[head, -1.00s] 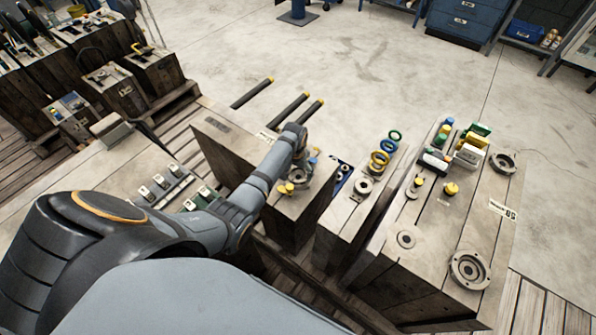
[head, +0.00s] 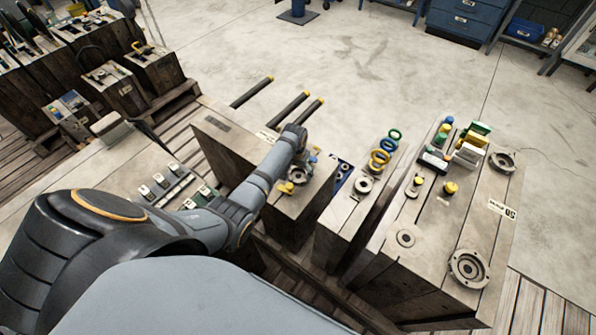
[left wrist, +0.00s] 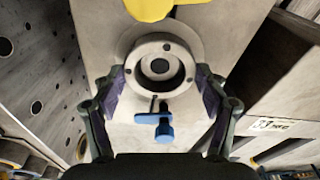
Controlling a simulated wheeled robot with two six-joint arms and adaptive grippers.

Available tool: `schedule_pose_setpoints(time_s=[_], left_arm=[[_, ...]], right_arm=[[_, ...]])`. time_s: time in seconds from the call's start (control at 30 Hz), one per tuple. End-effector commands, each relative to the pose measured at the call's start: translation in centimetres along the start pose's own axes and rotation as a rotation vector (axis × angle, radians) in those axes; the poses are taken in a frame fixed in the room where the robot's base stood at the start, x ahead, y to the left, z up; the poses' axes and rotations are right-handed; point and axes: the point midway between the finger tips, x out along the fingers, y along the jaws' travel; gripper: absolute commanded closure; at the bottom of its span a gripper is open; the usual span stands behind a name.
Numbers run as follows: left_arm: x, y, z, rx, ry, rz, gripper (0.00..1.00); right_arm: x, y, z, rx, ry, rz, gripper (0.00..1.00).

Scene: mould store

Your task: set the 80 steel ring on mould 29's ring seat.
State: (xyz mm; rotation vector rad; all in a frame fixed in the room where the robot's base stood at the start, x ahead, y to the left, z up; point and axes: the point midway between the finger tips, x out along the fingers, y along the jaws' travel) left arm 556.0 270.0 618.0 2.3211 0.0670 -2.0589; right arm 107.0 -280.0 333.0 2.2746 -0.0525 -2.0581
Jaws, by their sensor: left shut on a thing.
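My left gripper (left wrist: 160,88) is shut on the steel ring (left wrist: 160,92), a thick grey ring with small holes in its face; a fingertip presses each side. The ring is over a wider round pale seat (left wrist: 196,42) on the mould's top. I cannot tell whether it touches the seat or hangs just above it. In the head view my left gripper (head: 300,163) reaches down over the mould block (head: 229,145), and the wrist partly hides the ring. The mould's number is not readable. My right gripper is not in view.
A yellow knob (left wrist: 150,8) and a blue clamp-like piece (left wrist: 164,131) stand close to the ring on the same mould. To the right are a block with coloured rings (head: 380,158) and a wider block (head: 440,232) crowded with parts. Bare floor (head: 370,70) lies beyond.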

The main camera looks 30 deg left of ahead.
Motion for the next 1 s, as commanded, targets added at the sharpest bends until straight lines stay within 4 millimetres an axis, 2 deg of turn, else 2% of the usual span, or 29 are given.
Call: schedule_pose_setpoints(time_s=[0.33,0.37,0.53,0.87,1.0], left_arm=[[0.14,0.01,-0.08,0.0,0.003,0.0,0.75],[0.14,0.02,-0.08,0.0,0.003,0.0,0.25],[0.16,0.01,-0.05,0.0,0.002,0.0,0.02],[0.27,0.01,0.07,0.0,-0.001,0.0,0.0],[-0.65,-0.01,-0.08,0.0,0.003,0.0,0.0]], right_arm=[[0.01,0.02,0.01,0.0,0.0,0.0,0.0],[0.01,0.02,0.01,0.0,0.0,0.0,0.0],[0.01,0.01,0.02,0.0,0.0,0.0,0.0],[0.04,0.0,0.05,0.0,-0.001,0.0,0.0],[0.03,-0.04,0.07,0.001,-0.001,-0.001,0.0]])
